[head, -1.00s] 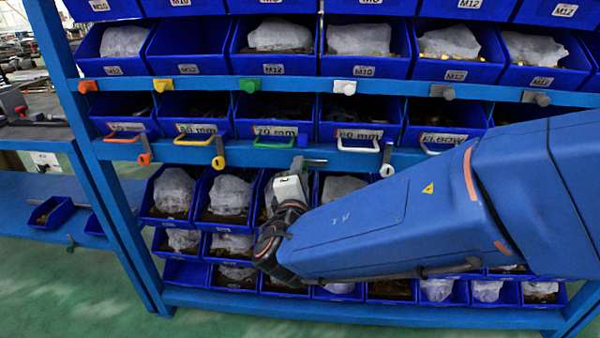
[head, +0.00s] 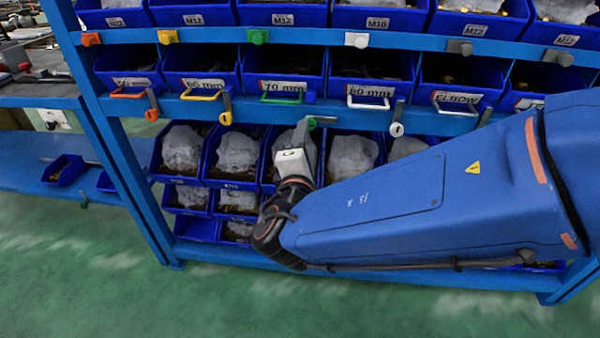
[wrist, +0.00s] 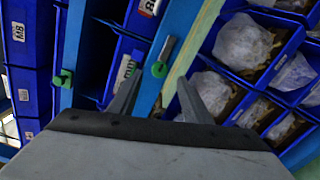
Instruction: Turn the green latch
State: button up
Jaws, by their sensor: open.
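The green latch (head: 312,123) is on the blue rail below the 70 mm bin. My gripper (wrist: 159,80) is open and empty, a finger on each side of the knob's line. Whether a finger touches the knob I cannot tell. In the head view my gripper (head: 303,130) partly covers the latch area.
A green handle (head: 283,98) sits above the latch. A second green knob (head: 259,37) is on the upper rail. The yellow latch (head: 226,117) and white latch (head: 397,128) flank the green one. Bins of bagged parts (head: 238,157) lie below the rail.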

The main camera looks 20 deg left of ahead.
jog(key=v, duration=1.1)
jog(key=shift+s, duration=0.3)
jog(key=shift+f, duration=0.1)
jog(key=w+d+f+m+g+h, duration=0.1)
jog(key=w+d+m+g+h, duration=0.2)
jog(key=d, duration=0.6)
jog(key=w+d+f+m+g+h, duration=0.1)
jog(key=w+d+f+m+h, duration=0.2)
jog(key=d, duration=0.5)
jog(key=w+d+m+g+h, duration=0.25)
jog(key=w+d+h, duration=0.2)
jog(key=d, duration=0.45)
jog(key=s+d+f+m+g, duration=0.2)
jog(key=d+m, duration=0.1)
jog(key=d, duration=0.4)
jog(key=s+d+f+m+g, duration=0.2)
jog(key=d+g, duration=0.1)
jog(key=d, duration=0.4)
jog(key=s+d+m+g+y, duration=0.1)
jog(key=s+d+m+y, duration=0.4)
jog(key=s+m, duration=0.4)
jog(key=shift+s+d+f+m+y, duration=0.35)
jog(key=shift+s+f+m+y, duration=0.05)
jog(key=shift+f+m+y, duration=0.15)
